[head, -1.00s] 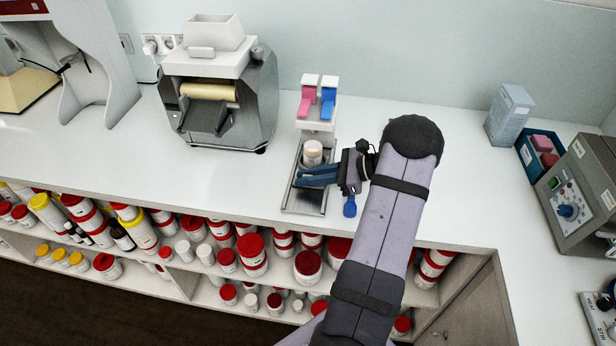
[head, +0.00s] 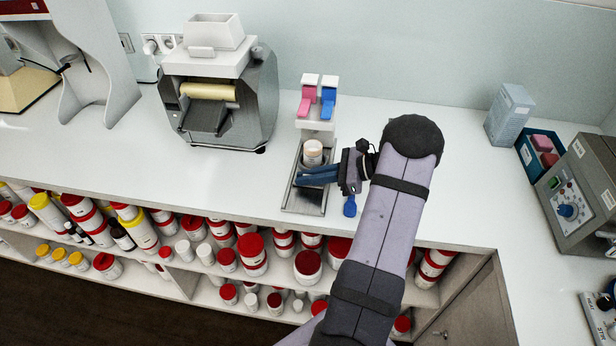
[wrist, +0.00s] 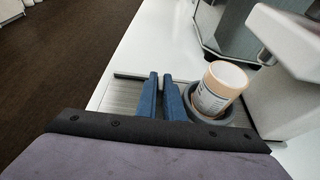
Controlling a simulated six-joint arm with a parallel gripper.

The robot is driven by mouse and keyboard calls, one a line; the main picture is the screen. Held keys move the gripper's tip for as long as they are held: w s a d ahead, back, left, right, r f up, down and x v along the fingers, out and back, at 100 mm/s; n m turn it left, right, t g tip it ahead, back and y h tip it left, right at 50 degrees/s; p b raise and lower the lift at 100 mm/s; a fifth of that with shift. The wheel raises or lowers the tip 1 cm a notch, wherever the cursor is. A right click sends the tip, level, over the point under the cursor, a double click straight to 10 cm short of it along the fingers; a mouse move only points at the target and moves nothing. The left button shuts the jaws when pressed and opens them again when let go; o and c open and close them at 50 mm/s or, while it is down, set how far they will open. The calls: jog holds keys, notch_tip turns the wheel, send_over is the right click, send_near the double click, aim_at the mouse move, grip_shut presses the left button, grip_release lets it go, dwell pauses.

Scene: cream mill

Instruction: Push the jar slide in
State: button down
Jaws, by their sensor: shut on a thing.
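The dispensing stand (head: 318,125) has a pink lever and a blue lever on top and a flat metal base tray (head: 303,207). A white jar with a peach rim (head: 312,150) stands upright in the round grey holder of the jar slide (wrist: 222,117), on the tray in front of the stand's column. My gripper (head: 300,178) reaches in from the right, low over the tray, just in front of the jar. In the wrist view its two blue fingers (wrist: 162,80) are nearly together beside the holder. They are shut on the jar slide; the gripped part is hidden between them.
A roller mill (head: 215,100) stands left of the stand. At the right are a blue tray with pink items (head: 541,155), a pale box (head: 509,115) and a grey instrument (head: 582,195).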

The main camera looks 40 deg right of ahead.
dwell(0.6)
jog(key=shift+w+d+b, duration=0.4)
jog(key=shift+w+d, duration=0.6)
jog(key=shift+w+d+r, duration=0.15)
jog(key=shift+d, duration=0.05)
jog(key=c, duration=1.9)
grip_release()
jog(key=shift+w+d, duration=0.1)
jog(key=shift+o, duration=0.2)
